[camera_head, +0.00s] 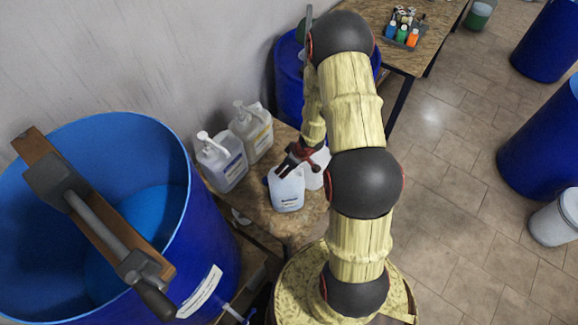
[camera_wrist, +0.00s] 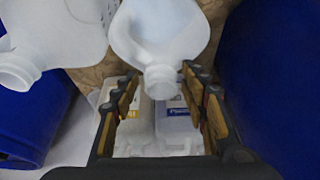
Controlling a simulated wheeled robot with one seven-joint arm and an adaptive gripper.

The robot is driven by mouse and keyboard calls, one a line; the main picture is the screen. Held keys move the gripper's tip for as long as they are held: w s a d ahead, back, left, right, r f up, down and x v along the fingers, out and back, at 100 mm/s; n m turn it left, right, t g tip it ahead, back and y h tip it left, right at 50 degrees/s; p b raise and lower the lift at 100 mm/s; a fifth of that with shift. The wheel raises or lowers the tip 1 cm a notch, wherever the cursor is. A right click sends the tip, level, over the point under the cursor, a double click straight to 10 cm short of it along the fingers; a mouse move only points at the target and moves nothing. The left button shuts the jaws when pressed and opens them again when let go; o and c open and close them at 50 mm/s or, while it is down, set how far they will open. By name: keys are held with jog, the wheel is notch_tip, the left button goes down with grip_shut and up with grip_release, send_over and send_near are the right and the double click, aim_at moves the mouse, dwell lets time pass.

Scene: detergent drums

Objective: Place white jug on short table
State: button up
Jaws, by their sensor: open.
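My gripper (camera_head: 292,160) is over the labelled jug's top. In the wrist view my gripper (camera_wrist: 162,92) is open, its two fingers apart with the neck of a white jug (camera_wrist: 158,40) in the gap between them in the picture. Contact cannot be told. The other white jug (camera_wrist: 55,35) fills the upper left there.
Two pump-top jugs (camera_head: 222,163) (camera_head: 254,132) stand against the wall behind. A big open blue drum (camera_head: 205,245) with a wooden bar across it is at left. Another blue drum (camera_head: 288,78) is behind. A farther table (camera_head: 436,45) holds small bottles.

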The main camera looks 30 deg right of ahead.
jog(key=shift+r, duration=0.35)
notch_tip(320, 180, up, 38)
jog(key=s+d+m+t+h+p, duration=0.2)
jog(key=s+m+h+p, duration=0.1)
jog(key=h+p, duration=0.25)
jog(key=s+a+r+y, duration=0.2)
jog(key=s+a+r, duration=0.4)
jog(key=s+a, duration=0.3)
jog(key=s+a+r+y, duration=0.2)
jog(key=s+a+r, duration=0.3)
jog(key=s+a, duration=0.4)
jog(key=shift+a+r+m+g, duration=0.3)
jog(key=shift+a+r+m, duration=0.1)
jog(key=shift+a, duration=0.2)
